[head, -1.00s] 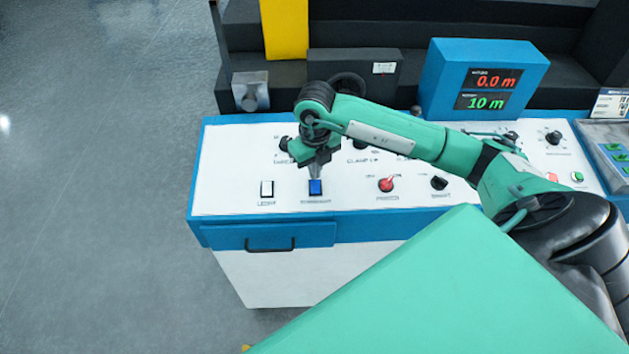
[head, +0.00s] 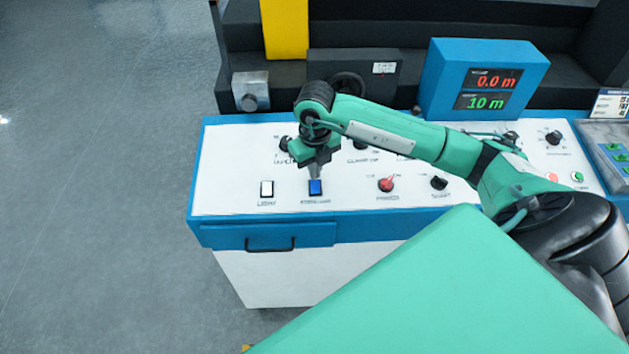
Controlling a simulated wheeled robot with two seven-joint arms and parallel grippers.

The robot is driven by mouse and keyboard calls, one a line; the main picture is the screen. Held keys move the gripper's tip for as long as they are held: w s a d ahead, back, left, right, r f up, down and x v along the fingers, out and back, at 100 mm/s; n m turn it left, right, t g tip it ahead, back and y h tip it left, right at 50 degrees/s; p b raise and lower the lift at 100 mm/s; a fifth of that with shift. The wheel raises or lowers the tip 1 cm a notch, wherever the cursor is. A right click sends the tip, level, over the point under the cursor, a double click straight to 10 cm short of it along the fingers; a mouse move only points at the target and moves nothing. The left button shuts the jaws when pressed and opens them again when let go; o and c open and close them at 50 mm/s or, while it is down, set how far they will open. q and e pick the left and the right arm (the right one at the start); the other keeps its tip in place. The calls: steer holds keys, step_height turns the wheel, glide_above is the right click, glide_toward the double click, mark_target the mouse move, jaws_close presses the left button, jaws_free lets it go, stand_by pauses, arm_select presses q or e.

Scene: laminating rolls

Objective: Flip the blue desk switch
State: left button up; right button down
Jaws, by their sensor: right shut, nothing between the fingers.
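The blue desk switch (head: 315,188) is a small blue rocker on the white desk panel, right of a white switch labelled LIGHT. My right gripper (head: 315,175) points down at the far edge of the blue switch, shut and empty. Its fingertips are at or just above the switch; I cannot tell whether they touch it. The label below the switch is too small to read. My left gripper is not in view.
The white light switch (head: 267,189) sits close by on the left. A red knob (head: 387,184) and a black knob (head: 439,182) are to the right. A blue display box (head: 484,80) stands behind. The panel's front edge has a blue drawer (head: 220,237) with a black handle.

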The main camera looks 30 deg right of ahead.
mark_target(315, 182)
steer(key=shift+f+b, duration=0.85)
steer(key=shift+f, duration=0.2)
stand_by(0.9)
steer(key=shift+r, duration=0.1)
steer(key=shift+r+p, duration=1.9)
steer(key=shift+r, duration=1.6)
